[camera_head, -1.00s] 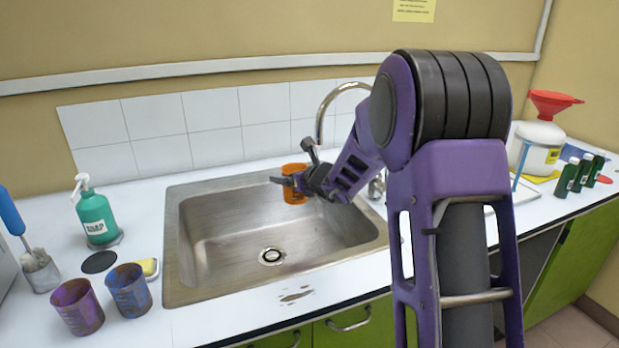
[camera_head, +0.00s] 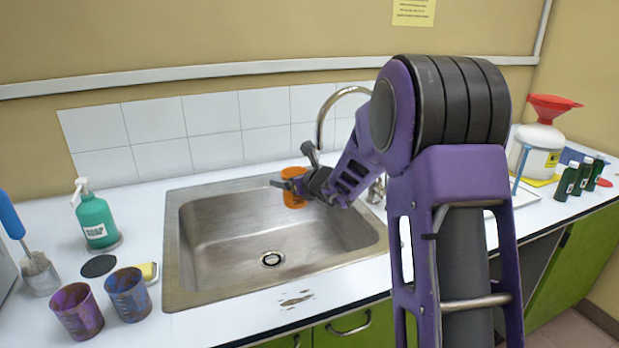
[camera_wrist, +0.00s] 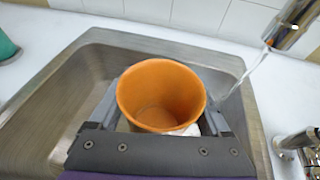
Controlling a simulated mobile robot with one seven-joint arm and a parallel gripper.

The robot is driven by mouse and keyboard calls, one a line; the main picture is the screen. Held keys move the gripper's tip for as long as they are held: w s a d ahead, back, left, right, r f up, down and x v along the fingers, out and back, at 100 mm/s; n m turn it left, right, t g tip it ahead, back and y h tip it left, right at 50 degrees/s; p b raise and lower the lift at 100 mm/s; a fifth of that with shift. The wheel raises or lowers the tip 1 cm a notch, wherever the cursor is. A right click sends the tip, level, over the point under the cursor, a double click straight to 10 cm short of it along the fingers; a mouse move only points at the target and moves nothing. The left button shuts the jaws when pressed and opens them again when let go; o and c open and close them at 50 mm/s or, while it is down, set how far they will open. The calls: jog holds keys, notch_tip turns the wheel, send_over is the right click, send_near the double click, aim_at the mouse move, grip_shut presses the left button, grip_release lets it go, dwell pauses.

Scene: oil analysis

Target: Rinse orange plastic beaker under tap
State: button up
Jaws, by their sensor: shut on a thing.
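The orange plastic beaker (camera_head: 293,199) is upright above the far side of the sink, partly hidden by my gripper (camera_head: 284,184) in the head view. In the wrist view my gripper (camera_wrist: 160,117) is shut on the beaker (camera_wrist: 160,92), one finger on each side. The beaker's open mouth faces the camera, and its inside looks orange with no clear liquid. The tap spout (camera_wrist: 293,25) is up and to the right of the beaker. A thin water stream (camera_wrist: 245,75) runs from it and passes to the right of the rim, not visibly into the beaker.
The steel sink (camera_head: 205,240) has a drain in its floor. A tap lever (camera_wrist: 298,142) stands at the right. On the left are a soap bottle (camera_head: 96,220), a sponge (camera_head: 150,271) and two stained beakers (camera_head: 77,310) (camera_head: 128,294). A jug with a red funnel (camera_head: 537,148) stands right.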

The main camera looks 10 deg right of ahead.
jog(key=shift+s+r, duration=0.1)
jog(key=s+a+r+b, duration=0.1)
jog(key=s+a+r, duration=0.2)
jog(key=s+r, duration=0.1)
dwell(0.7)
dwell(0.3)
